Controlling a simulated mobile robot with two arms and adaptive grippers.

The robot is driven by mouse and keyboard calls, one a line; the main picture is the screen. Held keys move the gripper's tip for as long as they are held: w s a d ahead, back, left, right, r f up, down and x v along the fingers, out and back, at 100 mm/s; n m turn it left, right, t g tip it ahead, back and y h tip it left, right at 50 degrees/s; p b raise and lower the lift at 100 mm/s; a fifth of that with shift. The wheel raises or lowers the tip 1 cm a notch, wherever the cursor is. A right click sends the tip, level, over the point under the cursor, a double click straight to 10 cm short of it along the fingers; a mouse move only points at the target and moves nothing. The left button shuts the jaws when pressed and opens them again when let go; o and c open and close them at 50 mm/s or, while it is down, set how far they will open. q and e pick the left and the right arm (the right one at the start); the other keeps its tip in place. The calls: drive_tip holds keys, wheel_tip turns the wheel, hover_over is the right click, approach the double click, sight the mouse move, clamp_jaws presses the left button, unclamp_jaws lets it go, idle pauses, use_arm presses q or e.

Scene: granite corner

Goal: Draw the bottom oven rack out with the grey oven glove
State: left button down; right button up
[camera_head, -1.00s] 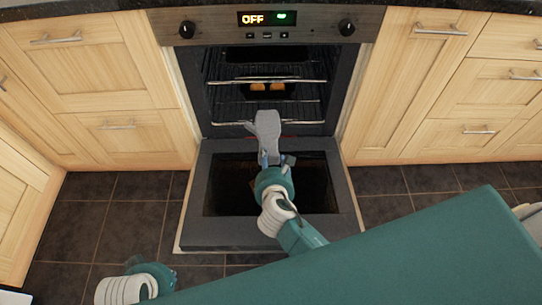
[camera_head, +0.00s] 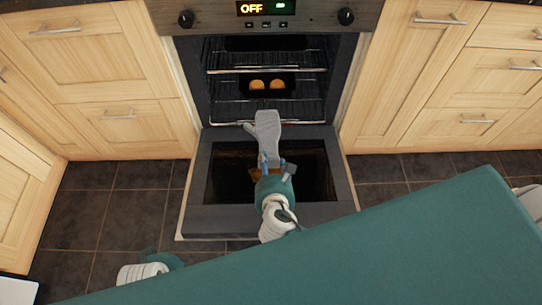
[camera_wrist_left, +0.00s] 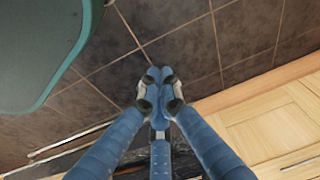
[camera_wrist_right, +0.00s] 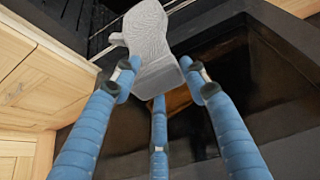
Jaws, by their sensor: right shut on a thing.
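The grey oven glove (camera_head: 267,133) hangs from my right gripper (camera_head: 271,165), which is shut on its cuff. In the right wrist view the glove (camera_wrist_right: 150,38) stretches ahead of the fingers, its far end at the rack bars. The bottom oven rack (camera_head: 299,118) is low in the oven; the glove covers the middle of its front edge, so the contact is hidden. My left gripper (camera_wrist_left: 158,88) is shut and empty over the floor, mostly hidden in the head view.
The oven door (camera_head: 198,190) is folded down flat below the glove. An upper rack (camera_head: 230,70) sits above the bottom one. Wooden cabinets (camera_head: 120,70) flank the oven. A green surface (camera_head: 400,250) fills the lower right. Tiled floor (camera_head: 110,210) is clear on the left.

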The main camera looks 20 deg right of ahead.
use_arm(q)
drive_tip(key=shift+f, duration=0.3)
use_arm(e)
drive_tip(key=shift+s+a+f, duration=0.1)
drive_tip(key=shift+s, duration=0.3)
